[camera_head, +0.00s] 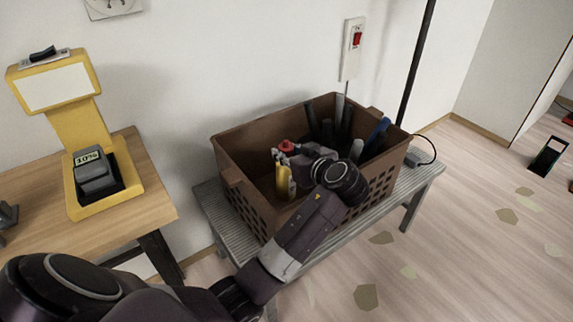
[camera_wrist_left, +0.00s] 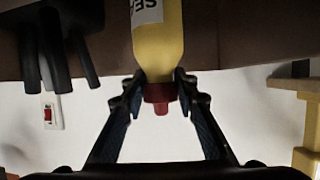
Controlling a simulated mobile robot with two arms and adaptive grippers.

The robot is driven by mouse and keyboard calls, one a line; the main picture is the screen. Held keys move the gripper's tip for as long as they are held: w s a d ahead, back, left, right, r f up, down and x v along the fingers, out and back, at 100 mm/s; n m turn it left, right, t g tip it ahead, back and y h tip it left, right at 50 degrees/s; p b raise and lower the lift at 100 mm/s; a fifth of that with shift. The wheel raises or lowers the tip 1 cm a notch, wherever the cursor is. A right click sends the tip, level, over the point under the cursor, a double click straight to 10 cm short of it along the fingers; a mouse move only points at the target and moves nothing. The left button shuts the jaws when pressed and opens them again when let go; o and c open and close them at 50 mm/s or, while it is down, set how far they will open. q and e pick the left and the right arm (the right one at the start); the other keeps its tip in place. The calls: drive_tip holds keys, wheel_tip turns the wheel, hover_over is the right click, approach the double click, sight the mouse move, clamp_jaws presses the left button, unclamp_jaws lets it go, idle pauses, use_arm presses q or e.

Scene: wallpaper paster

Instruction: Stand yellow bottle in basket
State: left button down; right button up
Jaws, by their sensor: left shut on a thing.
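The yellow bottle (camera_head: 283,181) has a red cap and is inside the brown basket (camera_head: 240,158), near its left part. It looks about upright in the head view. My left gripper (camera_head: 286,157) reaches into the basket from the front and is shut on the bottle near its cap. In the left wrist view the bottle (camera_wrist_left: 160,40) hangs between the two fingertips (camera_wrist_left: 158,80), with the red cap toward the camera and a white label on its side. Its base is hidden by the basket wall, so I cannot tell whether it touches the basket floor. My right gripper is not in view.
Several dark tools (camera_head: 340,115) and a blue-handled one (camera_head: 378,133) fill the basket's right part. The basket stands on a grey slatted bench (camera_head: 215,205). A yellow charger (camera_head: 75,125) stands on the wooden table (camera_head: 145,180) at left. Floor at right is mostly clear.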

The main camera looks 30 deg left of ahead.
sight(286, 173)
use_arm(q)
wheel_tip(286, 173, down, 4)
drive_tip(key=shift+r+b, duration=0.2)
drive_tip(key=shift+b, duration=0.1)
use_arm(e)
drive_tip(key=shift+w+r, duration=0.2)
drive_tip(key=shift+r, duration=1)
use_arm(q)
drive_tip(key=shift+f, duration=0.1)
drive_tip(key=shift+f, duration=0.2)
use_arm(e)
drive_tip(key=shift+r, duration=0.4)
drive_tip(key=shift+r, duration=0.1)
